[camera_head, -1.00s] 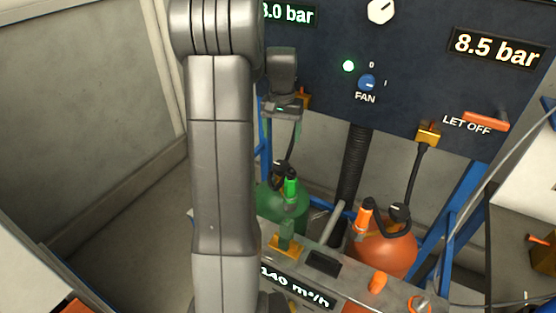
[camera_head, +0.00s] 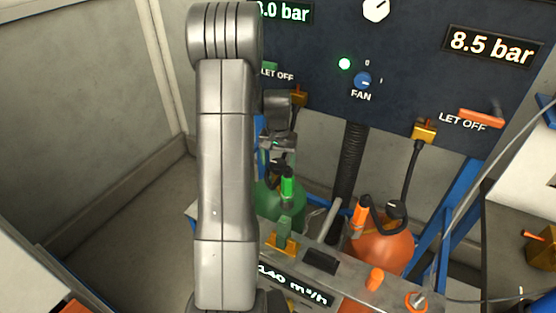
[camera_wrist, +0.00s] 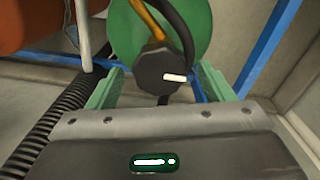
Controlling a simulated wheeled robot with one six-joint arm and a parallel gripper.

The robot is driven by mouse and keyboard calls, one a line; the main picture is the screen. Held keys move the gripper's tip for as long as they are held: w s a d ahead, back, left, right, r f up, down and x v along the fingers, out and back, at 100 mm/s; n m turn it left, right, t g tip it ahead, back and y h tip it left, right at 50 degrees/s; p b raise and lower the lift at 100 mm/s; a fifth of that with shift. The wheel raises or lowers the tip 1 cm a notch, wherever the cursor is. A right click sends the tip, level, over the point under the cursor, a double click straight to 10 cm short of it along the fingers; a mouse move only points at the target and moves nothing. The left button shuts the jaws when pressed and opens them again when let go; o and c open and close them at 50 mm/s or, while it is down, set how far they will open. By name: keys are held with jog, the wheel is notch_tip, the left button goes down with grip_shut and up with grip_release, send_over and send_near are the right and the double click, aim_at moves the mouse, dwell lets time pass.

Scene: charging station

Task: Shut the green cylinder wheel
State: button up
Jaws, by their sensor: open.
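The green cylinder (camera_head: 284,205) stands behind the near console, below the panel. My gripper (camera_wrist: 160,82) is open, with pale green fingers apart. A dark round fitting with a white mark (camera_wrist: 158,70) appears between the fingers, and the green cylinder (camera_wrist: 195,35) shows beyond it. I cannot tell whether a finger touches the fitting. In the head view my gripper (camera_head: 279,155) hangs just above the wheel, its fingertips hard to see.
A black corrugated hose (camera_head: 350,180) rises between the cylinders. Blue frame posts (camera_head: 455,210) flank them. The console (camera_head: 320,262) with a green lever (camera_head: 284,228) lies in front.

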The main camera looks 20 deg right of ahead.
jog(key=c, duration=1)
jog(key=shift+m, duration=0.3)
jog(key=m, duration=0.4)
jog(key=shift+b, duration=0.4)
jog(key=m, duration=0.9)
jog(key=shift+b, duration=0.35)
jog(key=shift+m, duration=2.1)
